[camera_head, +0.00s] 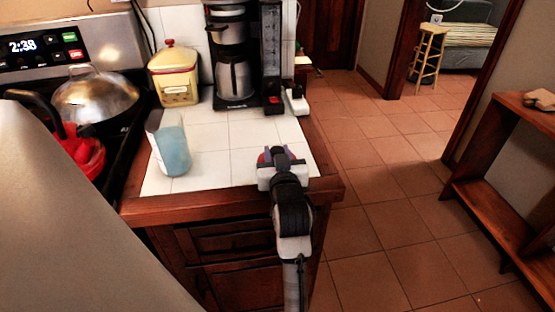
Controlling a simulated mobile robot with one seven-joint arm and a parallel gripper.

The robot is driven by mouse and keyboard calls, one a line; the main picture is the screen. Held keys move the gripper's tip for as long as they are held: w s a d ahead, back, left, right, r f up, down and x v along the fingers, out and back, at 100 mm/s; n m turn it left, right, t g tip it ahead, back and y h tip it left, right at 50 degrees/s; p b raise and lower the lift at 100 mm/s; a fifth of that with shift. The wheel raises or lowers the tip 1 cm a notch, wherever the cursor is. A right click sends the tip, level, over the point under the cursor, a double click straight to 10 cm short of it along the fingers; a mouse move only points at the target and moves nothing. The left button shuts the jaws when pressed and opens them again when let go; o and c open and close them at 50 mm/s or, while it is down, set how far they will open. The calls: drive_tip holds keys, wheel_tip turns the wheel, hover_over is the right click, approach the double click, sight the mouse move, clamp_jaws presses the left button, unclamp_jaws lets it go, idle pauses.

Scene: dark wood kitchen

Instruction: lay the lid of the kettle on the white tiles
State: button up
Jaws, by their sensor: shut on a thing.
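My gripper (277,158) is over the front right part of the white tiles (218,165). It is shut on a small dark red thing (263,158), which looks like the kettle lid. The gripper hides most of it, and I cannot tell whether it touches the tiles. The red kettle (86,155) with its black handle is on the stove at the left. It is partly hidden by a pale surface in the foreground, and its top opening is not clear.
A translucent blue pitcher (173,150) stands on the tiles left of my gripper. A yellow canister (174,78) and a coffee maker (234,75) stand behind. A metal domed pan (95,97) is on the stove. The tiles between pitcher and gripper are clear. A wooden edge (200,203) borders the counter.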

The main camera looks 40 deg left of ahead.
drive_tip(key=shift+f, duration=1)
drive_tip(key=shift+f, duration=0.15)
drive_tip(key=o, duration=1)
